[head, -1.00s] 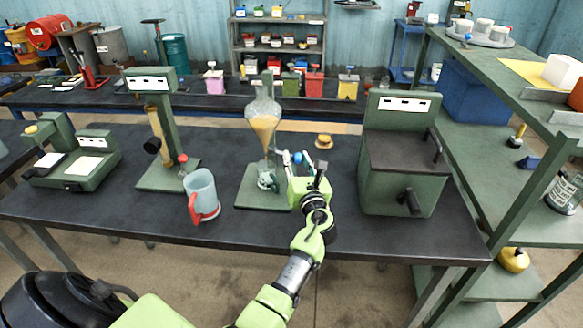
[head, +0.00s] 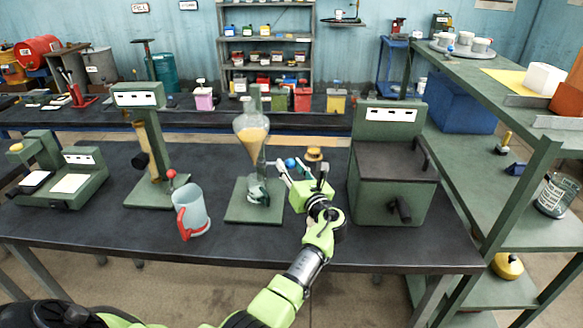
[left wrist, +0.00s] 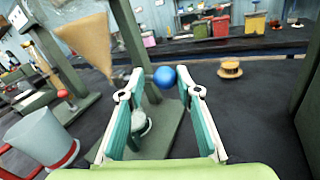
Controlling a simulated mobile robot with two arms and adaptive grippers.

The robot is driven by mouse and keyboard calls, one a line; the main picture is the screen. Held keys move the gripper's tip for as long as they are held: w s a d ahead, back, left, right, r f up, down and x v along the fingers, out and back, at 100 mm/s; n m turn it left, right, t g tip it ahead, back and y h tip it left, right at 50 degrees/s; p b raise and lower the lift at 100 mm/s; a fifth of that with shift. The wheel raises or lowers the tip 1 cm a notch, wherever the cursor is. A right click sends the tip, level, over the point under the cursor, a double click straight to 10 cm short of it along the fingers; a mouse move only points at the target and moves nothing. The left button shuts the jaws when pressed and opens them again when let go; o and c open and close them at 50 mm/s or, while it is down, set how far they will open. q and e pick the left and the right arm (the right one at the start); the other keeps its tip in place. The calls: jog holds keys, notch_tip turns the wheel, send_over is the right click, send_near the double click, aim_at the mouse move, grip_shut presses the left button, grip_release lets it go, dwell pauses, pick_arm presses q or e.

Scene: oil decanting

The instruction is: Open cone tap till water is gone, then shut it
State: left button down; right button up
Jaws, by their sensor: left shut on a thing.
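The glass cone (head: 252,140) hangs on a green stand (head: 252,212) and holds amber liquid; I cannot make out a separate water layer. It also shows in the left wrist view (left wrist: 85,45). Its tap has a blue knob (head: 290,163), seen between and just beyond my left fingertips in the left wrist view (left wrist: 165,77). My left gripper (head: 280,177) is at the tap's right side, its fingers on either side of the knob, shut on it. A small glass vessel (head: 258,191) stands under the cone. My right gripper is out of view.
A pale jug (head: 196,208) with a red handle stands left of the cone stand. A green lidded box (head: 390,195) stands close on the right. A small yellow-brown round piece (head: 314,154) lies behind the gripper. Bare table shows around the stand.

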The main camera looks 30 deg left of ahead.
pick_arm(q)
jog(key=shift+w+a+r, duration=0.15)
jog(key=shift+a+r, duration=0.05)
jog(key=shift+r, duration=0.3)
jog(key=shift+w+a+r, duration=0.15)
jog(key=shift+r, duration=0.35)
jog(key=c, duration=1.8)
grip_release()
jog(key=shift+o, duration=0.2)
jog(key=shift+w+a+f, duration=0.4)
jog(key=shift+a+f, duration=0.05)
jog(key=shift+a, duration=0.15)
jog(key=shift+a+f, duration=0.2)
jog(key=shift+a, duration=0.05)
jog(key=shift+w+d, duration=0.1)
jog(key=shift+d, duration=0.2)
jog(key=shift+d+f, duration=0.1)
jog(key=shift+d, duration=0.25)
jog(key=shift+f, duration=0.1)
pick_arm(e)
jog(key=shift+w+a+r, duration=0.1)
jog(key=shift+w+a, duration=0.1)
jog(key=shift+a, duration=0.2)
